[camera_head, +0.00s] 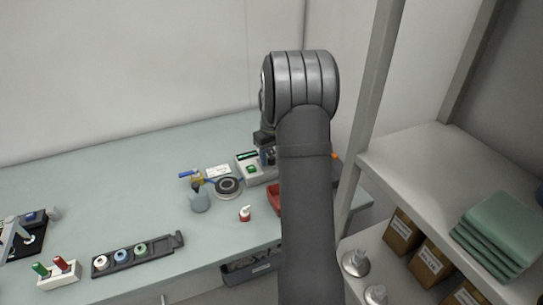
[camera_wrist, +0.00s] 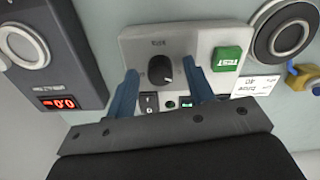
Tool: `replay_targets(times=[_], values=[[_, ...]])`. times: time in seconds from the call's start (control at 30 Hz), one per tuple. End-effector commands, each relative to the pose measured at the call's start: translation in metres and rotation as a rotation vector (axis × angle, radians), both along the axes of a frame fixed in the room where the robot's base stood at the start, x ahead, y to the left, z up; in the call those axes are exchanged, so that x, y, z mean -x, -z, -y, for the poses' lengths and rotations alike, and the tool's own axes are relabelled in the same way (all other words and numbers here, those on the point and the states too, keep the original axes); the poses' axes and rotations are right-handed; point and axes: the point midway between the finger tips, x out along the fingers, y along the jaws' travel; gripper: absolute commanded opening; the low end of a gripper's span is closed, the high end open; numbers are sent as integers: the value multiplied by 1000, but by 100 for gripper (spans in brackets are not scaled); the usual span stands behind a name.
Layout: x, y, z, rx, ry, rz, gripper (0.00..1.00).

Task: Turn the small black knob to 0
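The small black knob (camera_wrist: 160,69) sits on a light grey control panel (camera_wrist: 135,45) in the wrist view. Its dial marks are too small to read, so I cannot tell its setting. My gripper (camera_wrist: 161,66) is open, with one blue finger on each side of the knob and a visible gap to each. I cannot tell how far the fingertips are above the panel. In the head view a grey box with a green button (camera_head: 252,169) stands at the back of the bench, partly behind my arm. The knob and my fingers are hidden there.
A green TEST button (camera_wrist: 227,59) is right of the knob. A black rocker switch (camera_wrist: 149,102) lies below it. A dark box with a red display (camera_wrist: 58,103) stands to the left, a round dark-ringed device (camera_wrist: 287,35) to the right. The front bench (camera_head: 150,200) has free room.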

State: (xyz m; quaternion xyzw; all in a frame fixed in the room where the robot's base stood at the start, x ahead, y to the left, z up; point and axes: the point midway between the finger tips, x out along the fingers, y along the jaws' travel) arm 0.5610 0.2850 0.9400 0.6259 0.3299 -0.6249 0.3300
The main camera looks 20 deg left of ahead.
Motion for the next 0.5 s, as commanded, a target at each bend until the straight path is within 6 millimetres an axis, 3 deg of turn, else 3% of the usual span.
replay_targets(times=[0.27,0.5], values=[[0,-4,0,-1,1,1,49],[-1,-47,0,-2,1,4,49]])
